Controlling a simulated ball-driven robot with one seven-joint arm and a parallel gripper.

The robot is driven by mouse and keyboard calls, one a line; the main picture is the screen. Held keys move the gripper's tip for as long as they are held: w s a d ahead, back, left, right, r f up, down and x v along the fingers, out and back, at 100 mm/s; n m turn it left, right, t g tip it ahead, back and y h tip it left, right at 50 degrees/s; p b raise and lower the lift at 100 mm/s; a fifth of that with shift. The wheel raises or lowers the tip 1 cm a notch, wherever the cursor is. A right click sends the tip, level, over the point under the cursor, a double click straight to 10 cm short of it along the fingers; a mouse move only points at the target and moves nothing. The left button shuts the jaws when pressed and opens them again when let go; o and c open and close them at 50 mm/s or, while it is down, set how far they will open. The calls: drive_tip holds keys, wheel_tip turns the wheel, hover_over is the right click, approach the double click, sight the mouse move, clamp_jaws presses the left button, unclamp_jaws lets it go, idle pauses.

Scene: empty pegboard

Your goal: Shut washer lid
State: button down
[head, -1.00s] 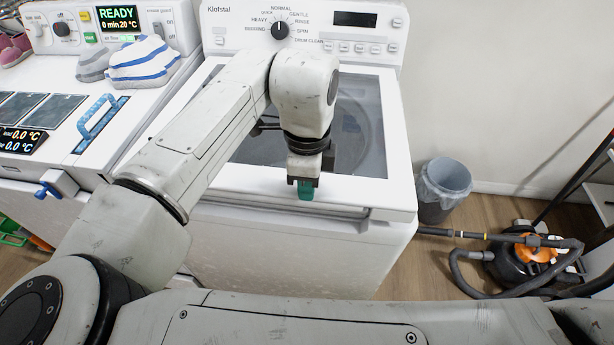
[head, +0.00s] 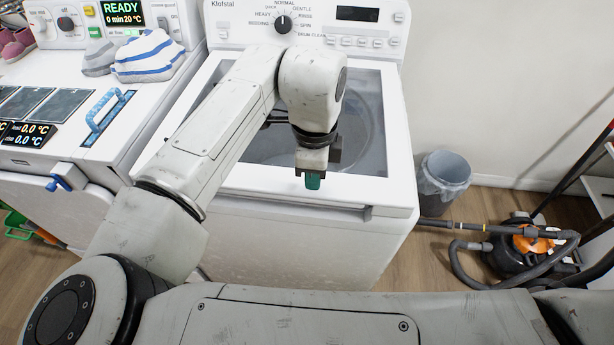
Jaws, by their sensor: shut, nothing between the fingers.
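The washer (head: 300,240) is a white top-loader with a control panel at its back. Its lid (head: 385,190) has a white frame and a dark glass window and lies down over the top of the washer, looking level with it. My gripper (head: 313,182) is at the front part of the lid, pointing down, with green fingertips. It is shut with nothing in it. Its tips are at or just above the lid's front frame; I cannot tell if they touch. My arm hides the left part of the lid and window.
On the left stands another white appliance with a blue handle (head: 103,110) and a striped cloth item (head: 148,57) on top. A grey bin (head: 443,180) and a vacuum cleaner (head: 530,250) with a hose stand on the floor at the right.

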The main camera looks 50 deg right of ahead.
wheel_tip(320, 180, up, 11)
drive_tip(key=b, duration=0.1)
drive_tip(key=shift+f, duration=0.1)
idle(0.3)
